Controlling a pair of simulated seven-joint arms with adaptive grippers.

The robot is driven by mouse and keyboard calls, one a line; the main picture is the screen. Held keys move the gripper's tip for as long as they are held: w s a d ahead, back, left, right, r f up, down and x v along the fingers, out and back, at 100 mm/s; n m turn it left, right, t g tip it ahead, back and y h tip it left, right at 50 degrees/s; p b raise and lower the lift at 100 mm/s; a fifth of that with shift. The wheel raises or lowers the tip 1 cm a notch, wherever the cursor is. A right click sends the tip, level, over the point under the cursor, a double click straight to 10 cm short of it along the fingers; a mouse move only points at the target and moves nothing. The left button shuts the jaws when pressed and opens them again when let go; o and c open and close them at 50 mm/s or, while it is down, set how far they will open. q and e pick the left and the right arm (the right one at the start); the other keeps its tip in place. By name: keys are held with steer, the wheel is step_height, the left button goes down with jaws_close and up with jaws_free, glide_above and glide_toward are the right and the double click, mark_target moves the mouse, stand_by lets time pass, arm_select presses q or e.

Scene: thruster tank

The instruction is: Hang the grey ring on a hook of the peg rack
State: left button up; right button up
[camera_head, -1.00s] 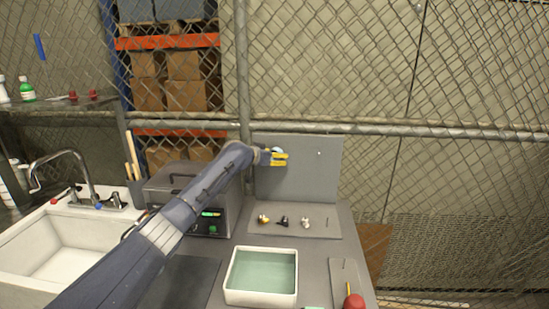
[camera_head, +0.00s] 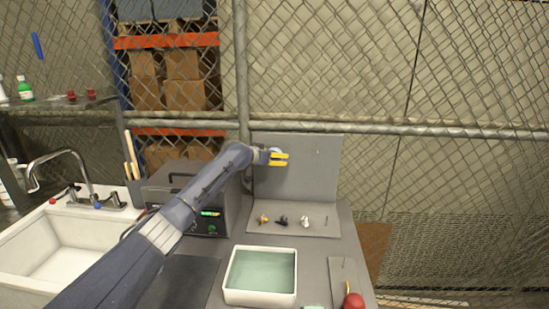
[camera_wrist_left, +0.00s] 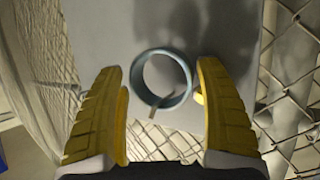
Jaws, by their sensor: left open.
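The grey ring (camera_wrist_left: 171,101) is in the left wrist view, between and beyond my left fingertips. A short pin-like hook (camera_wrist_left: 152,110) crosses its lower rim; I cannot tell whether the ring rests on it. The peg rack (camera_head: 312,172) is the upright grey panel at the back of the bench. My left gripper (camera_head: 279,158) is in front of its upper left part. In the left wrist view its yellow fingers (camera_wrist_left: 163,97) are open, apart from the ring on the left; contact on the right is unclear. In the head view the ring is mostly hidden.
A flat board (camera_head: 292,229) with several small fittings lies below the panel. A white tub of greenish liquid (camera_head: 261,303) stands in front. A grey box machine (camera_head: 182,183) is under my left arm, with a sink (camera_head: 22,240) further left. A red ball-like object (camera_head: 354,301) is at front right.

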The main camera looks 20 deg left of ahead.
arm_select(q)
steer(key=shift+s+a+f, duration=0.1)
steer(key=shift+a, duration=0.25)
